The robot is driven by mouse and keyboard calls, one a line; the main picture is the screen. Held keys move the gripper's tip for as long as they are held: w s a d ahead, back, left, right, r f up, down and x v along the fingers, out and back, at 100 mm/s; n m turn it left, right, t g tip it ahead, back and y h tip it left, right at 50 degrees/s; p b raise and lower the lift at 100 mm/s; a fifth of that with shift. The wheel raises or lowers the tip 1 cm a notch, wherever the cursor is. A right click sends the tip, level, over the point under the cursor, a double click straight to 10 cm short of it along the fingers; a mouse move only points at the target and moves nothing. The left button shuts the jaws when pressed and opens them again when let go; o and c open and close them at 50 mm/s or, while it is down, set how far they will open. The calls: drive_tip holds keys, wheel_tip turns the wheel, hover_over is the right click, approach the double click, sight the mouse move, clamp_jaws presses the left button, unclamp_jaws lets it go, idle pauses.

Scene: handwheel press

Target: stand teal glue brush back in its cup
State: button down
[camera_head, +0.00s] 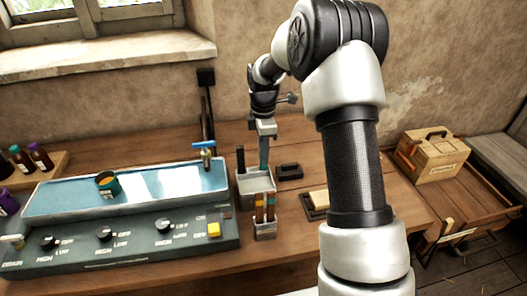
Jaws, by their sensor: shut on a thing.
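The teal glue brush (264,153) hangs upright below my gripper (264,136), which is shut on it. The lower end of the brush is at the opening of a grey square cup (256,186) on the wooden table. I cannot tell how deep inside the cup it reaches. A dark upright handle (240,158) stands at the left side of the same cup. My gripper is above the cup, and its fingertips are small in this view.
The water tray (60,200) and control panel (130,240) fill the left. A wooden box (432,158) stands far right.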

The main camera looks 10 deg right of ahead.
drive_tip(key=c, duration=1.7)
unclamp_jaws()
